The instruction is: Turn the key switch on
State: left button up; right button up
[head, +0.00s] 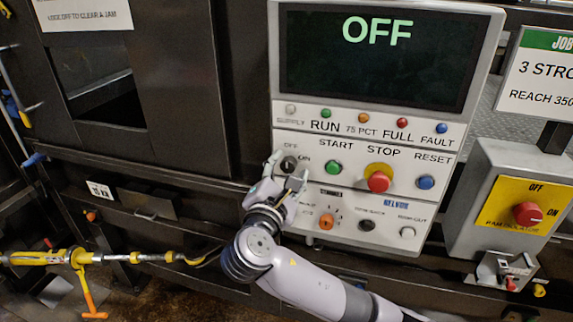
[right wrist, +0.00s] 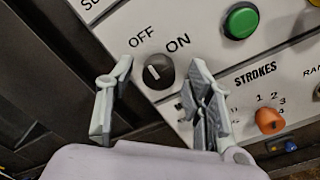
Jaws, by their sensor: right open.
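The key switch (right wrist: 158,71) is a round black knob with a pale pointer mark, on the white control panel (head: 345,207), between the printed OFF and ON labels. The mark appears turned toward OFF. The switch also shows in the head view (head: 288,164), partly crowded by my fingers. The display (head: 375,62) above reads OFF in green. My right gripper (right wrist: 161,70) is open, one finger on each side of the switch, with visible gaps in the wrist view; contact cannot be made out. In the head view my right gripper (head: 290,167) reaches up from below. My left gripper is not in view.
Close by are the green START button (head: 332,168), the red STOP button (head: 378,181), the blue RESET button (head: 425,182) and the orange strokes knob (right wrist: 269,121). A box with a red rotary switch (head: 527,213) stands at right. A yellow bar (head: 40,257) lies at lower left.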

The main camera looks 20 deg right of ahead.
jog(key=shift+c, duration=0.4)
grip_shut()
dwell(0.4)
